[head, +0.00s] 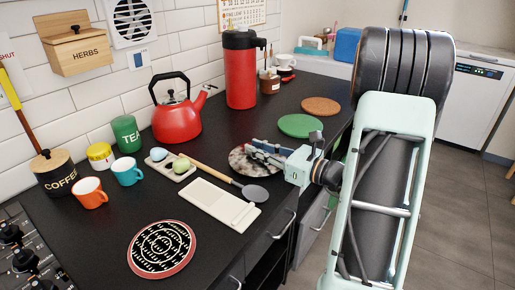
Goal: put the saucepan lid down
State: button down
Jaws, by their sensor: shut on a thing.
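My gripper (262,152) is at the end of my arm, low over the dark worktop, with its fingers pointing left. It is shut over a round, mottled grey-brown disc (240,163), which I take to be the saucepan lid. The fingers cover the disc's right part and any knob. I cannot tell whether it touches the worktop. No saucepan is clearly in view.
A spoon (254,193) and a white tray (216,204) lie just in front. A green mat (300,125), a brown mat (321,106) and a patterned mat (162,249) lie flat. A red kettle (176,119) and red flask (240,80) stand behind.

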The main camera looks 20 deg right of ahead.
jog(key=shift+f, duration=0.3)
jog(key=c, duration=1.8)
grip_release()
jog(key=shift+f, duration=0.1)
jog(key=shift+c, duration=0.2)
jog(key=shift+r, duration=0.25)
jog(key=v, duration=0.4)
jog(key=p+v, duration=0.1)
jog(key=v, duration=0.3)
jog(key=r+p+v, duration=0.1)
jog(key=v, duration=0.3)
jog(key=shift+d, duration=0.1)
jog(key=shift+p, duration=0.3)
